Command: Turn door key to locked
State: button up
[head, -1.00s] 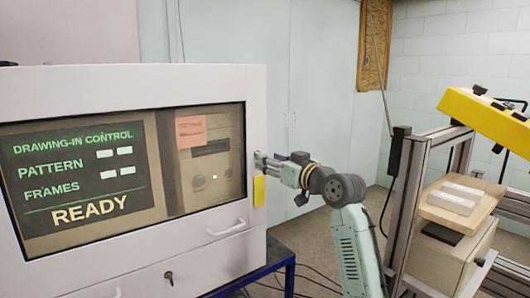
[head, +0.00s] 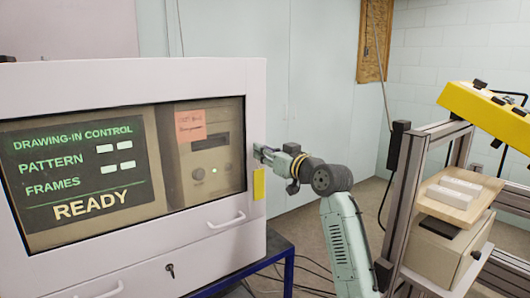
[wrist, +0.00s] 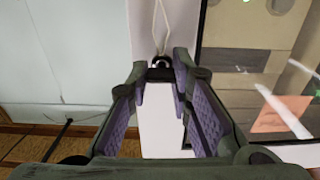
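The control cabinet (head: 200,82) has a white framed door with a glass window. In the head view my gripper (head: 260,153) is at the door's right edge, just above a yellow tag (head: 259,184). In the wrist view my gripper (wrist: 162,78) has its purple-padded fingers apart. A small black piece with a ring (wrist: 160,64), seemingly the door key's head, lies between or just past the fingertips. A pale cord runs from it. I cannot tell whether the fingers touch it. In the head view my gripper hides this piece.
Another key (head: 169,270) sits in the lower panel. Handles (head: 226,221) stick out from the cabinet. A metal frame with a wooden board (head: 450,194) stands at right, under a yellow bar (head: 485,108). A blue stand (head: 289,270) and cables are below.

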jog(key=shift+a, duration=0.1)
grip_shut()
